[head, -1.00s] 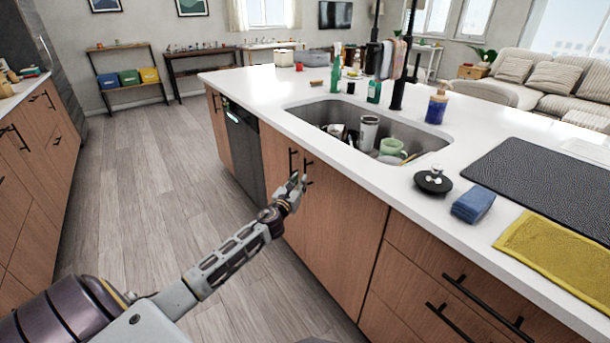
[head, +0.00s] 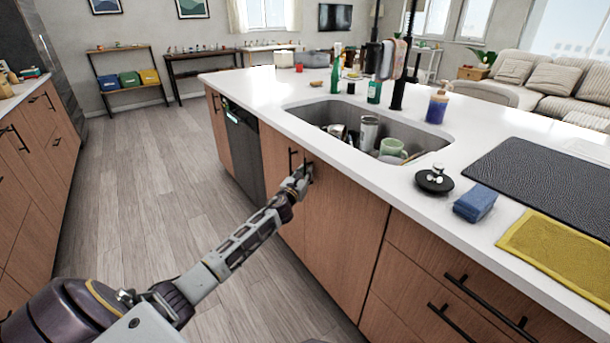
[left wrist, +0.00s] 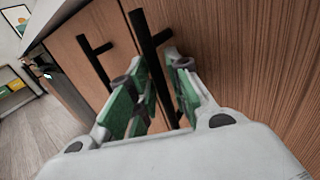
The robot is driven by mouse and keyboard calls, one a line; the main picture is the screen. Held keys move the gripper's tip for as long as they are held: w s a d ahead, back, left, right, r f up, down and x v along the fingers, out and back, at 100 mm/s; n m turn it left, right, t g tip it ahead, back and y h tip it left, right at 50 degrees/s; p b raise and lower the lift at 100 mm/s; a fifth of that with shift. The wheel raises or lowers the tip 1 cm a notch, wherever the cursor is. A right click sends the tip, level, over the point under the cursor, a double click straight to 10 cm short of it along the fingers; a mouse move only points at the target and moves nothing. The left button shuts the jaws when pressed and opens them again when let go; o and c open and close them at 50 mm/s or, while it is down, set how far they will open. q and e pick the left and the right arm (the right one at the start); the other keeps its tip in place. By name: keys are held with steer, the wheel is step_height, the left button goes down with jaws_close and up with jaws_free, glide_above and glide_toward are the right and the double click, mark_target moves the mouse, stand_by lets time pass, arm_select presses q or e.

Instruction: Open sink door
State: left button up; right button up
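The sink cabinet under the counter has two wooden doors, both shut: a left door (head: 273,166) and a right door (head: 345,232). Each has a black vertical bar handle near the middle seam. In the left wrist view the left door's handle (left wrist: 96,62) is free, and the right door's handle (left wrist: 152,60) runs between my left gripper's green-padded fingers. My left gripper (left wrist: 163,95) is open around that handle, with a finger on each side. In the head view the gripper (head: 303,174) is at the handles. My right gripper is not in view.
The sink (head: 330,110) above holds cups and dishes. A dark dishwasher (head: 245,155) is left of the doors, and drawers (head: 450,290) are to the right. The wood floor (head: 150,190) in front of the doors is clear.

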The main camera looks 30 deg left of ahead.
arm_select(q)
steer(key=shift+w, duration=0.1)
steer(key=c, duration=0.4)
jaws_close()
